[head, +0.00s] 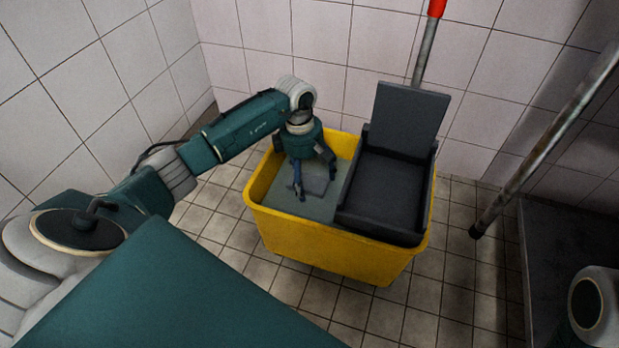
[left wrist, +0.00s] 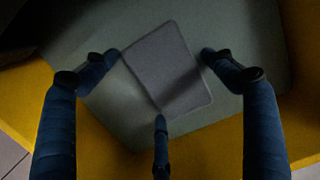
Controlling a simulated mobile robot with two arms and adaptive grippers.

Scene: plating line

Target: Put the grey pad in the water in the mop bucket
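The yellow mop bucket (head: 325,251) stands on the tiled floor, with grey-green water (head: 290,203) in its left part. The grey pad (head: 316,185) lies flat at the water, inside the bucket walls; I cannot tell whether it floats or is sunk. It also shows in the left wrist view (left wrist: 168,65), a thin rounded square. My left gripper (head: 313,178) points down into the bucket, right over the pad. Its blue fingers (left wrist: 160,75) are spread apart around the pad, and they do not appear to clamp it. My right gripper is out of view.
A dark grey wringer (head: 386,192) fills the bucket's right part. A red-tipped pole (head: 425,53) rises behind it. A metal leg (head: 545,150) and a dark surface (head: 565,245) are at the right. Tiled walls enclose the back and left.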

